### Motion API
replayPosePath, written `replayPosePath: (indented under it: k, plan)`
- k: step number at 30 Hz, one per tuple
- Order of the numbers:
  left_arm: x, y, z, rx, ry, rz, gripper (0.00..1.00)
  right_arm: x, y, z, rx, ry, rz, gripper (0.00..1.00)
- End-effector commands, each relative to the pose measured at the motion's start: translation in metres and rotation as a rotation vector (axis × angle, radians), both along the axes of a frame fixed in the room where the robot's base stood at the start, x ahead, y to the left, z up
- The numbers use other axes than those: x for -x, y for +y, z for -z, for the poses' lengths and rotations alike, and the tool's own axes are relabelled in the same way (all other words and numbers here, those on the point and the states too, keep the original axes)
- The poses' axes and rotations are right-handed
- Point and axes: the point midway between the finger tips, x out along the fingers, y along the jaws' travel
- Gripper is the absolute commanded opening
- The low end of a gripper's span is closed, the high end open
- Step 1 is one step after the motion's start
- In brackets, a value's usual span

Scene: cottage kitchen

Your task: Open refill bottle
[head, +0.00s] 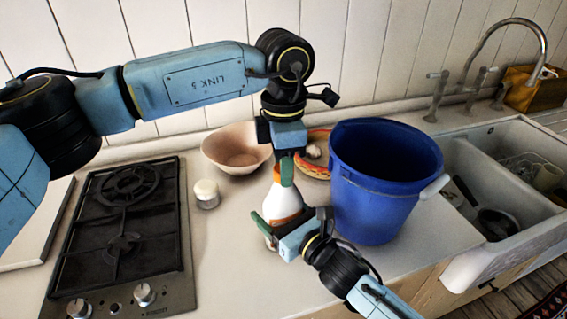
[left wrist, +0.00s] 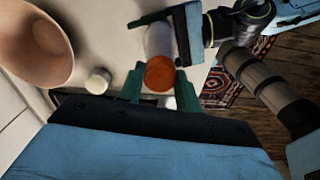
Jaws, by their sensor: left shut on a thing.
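The refill bottle (head: 283,201) is white with orange parts and stands upright on the counter, left of the blue bucket. My left gripper (head: 281,173) comes down from above and is shut on the bottle's orange cap (left wrist: 160,74), which shows between its green fingers in the left wrist view. My right gripper (head: 282,219) reaches in from the front right, with its green fingers around the lower part of the bottle. It also shows beyond the cap in the left wrist view (left wrist: 165,30). Part of its grip is hidden by the bottle.
A blue bucket (head: 385,190) stands close on the right, with the sink (head: 500,170) beyond. A pinkish bowl (head: 236,148), a plate with food (head: 318,152) and a small white-lidded jar (head: 206,193) stand behind and left. A gas hob (head: 122,240) is at far left.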

Motion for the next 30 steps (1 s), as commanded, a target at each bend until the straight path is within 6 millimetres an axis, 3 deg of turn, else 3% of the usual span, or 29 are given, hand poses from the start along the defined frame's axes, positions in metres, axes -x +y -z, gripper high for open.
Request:
replayPosePath:
  k: [30]
  plan:
    - [0.0000, -0.0009, -0.0014, 0.000, 0.001, -1.911, 0.06, -0.0005, -0.0004, -0.0001, -0.001, 0.001, 0.001, 0.10]
